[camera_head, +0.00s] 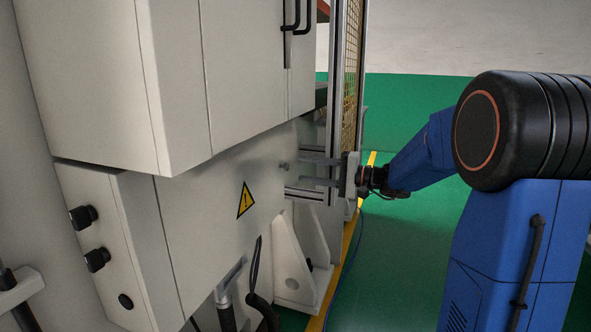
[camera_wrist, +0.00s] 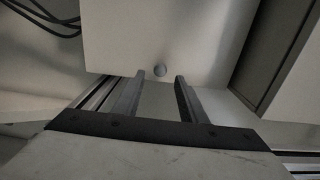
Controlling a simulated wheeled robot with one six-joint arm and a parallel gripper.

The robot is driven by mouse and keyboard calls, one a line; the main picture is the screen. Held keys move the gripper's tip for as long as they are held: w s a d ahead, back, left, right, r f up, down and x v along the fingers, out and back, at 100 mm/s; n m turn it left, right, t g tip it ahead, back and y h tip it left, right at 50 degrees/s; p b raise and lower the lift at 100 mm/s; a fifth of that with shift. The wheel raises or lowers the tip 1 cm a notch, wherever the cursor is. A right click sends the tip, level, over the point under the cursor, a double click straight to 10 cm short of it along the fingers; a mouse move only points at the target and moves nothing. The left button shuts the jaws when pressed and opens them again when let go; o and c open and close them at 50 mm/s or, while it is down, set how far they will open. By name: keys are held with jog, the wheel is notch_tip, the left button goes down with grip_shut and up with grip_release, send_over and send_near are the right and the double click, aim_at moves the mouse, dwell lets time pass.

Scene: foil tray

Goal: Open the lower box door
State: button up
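The lower box door (camera_head: 222,213) is a light grey panel with a yellow warning triangle, below the upper cabinet. It looks shut in the head view. A small round knob (camera_head: 284,165) sits near its right edge. In the wrist view, the knob (camera_wrist: 159,69) stands out from the pale door panel (camera_wrist: 200,40). My gripper (camera_head: 300,169) comes from the right with its two fingers apart, one above the other. In the wrist view my gripper (camera_wrist: 161,76) is open and empty, its fingertips either side of the knob and just short of it. I see no contact.
The upper cabinet (camera_head: 240,70) with black handles (camera_head: 297,15) overhangs the door. A metal post and yellow mesh fence (camera_head: 351,60) stand close by my gripper. Black hoses (camera_head: 262,300) and a white bracket (camera_head: 298,265) are below. Green floor (camera_head: 410,240) is free at right.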

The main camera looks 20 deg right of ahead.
jog(key=shift+x, duration=2.2)
jog(key=shift+c, duration=0.3)
grip_shut()
